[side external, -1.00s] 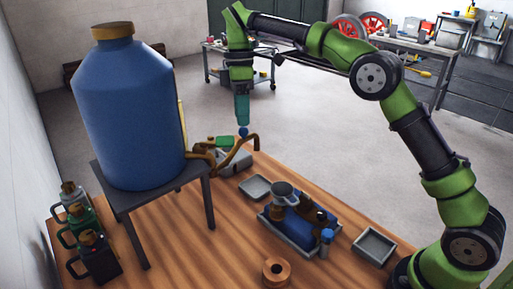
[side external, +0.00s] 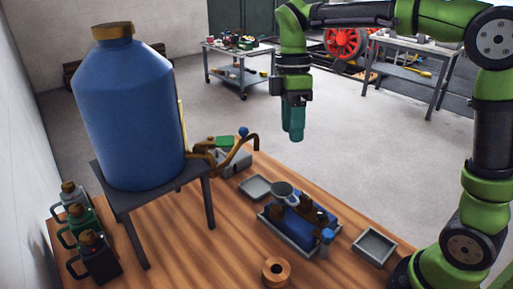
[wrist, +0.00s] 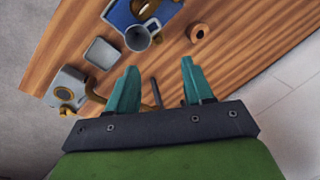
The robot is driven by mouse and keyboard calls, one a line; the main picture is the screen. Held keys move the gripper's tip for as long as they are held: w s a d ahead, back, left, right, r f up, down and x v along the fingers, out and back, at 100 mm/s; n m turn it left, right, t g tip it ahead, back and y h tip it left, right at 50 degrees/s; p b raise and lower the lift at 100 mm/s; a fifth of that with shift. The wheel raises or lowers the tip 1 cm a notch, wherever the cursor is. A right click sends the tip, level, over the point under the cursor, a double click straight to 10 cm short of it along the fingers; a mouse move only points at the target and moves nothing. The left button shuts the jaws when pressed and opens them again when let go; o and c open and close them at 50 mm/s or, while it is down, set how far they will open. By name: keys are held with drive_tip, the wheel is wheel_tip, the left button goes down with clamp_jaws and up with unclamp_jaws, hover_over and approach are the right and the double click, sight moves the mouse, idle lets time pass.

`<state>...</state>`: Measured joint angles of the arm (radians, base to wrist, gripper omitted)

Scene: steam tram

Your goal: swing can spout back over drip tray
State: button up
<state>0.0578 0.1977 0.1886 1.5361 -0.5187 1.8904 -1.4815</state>
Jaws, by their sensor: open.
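The large blue can (side external: 130,120) stands on a dark stand (side external: 125,196) at the left of the table. The spout's free end hangs near the table's far edge. A shallow grey tray (side external: 256,187) lies on the table in front of the spout; I cannot tell whether this is the drip tray. My gripper (side external: 292,138) is open and empty, in the air right of the knob and apart from it. It also shows in the wrist view (wrist: 158,68).
A second grey tray (side external: 374,245) lies right, a copper-coloured ring (side external: 276,271) in front. Several oil cans (side external: 92,255) stand at left.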

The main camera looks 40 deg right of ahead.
drive_tip(key=shift+s+d+r, duration=0.1)
drive_tip(key=shift+s+d, duration=0.1)
drive_tip(key=shift+s, duration=0.85)
drive_tip(key=s+d+f+m+t, duration=0.2)
drive_tip(key=s+m+t, duration=0.7)
drive_tip(key=m, duration=0.6)
drive_tip(key=shift+s+d+f+y, duration=0.2)
drive_tip(key=shift+s+y, duration=0.2)
drive_tip(key=shift+s, duration=0.45)
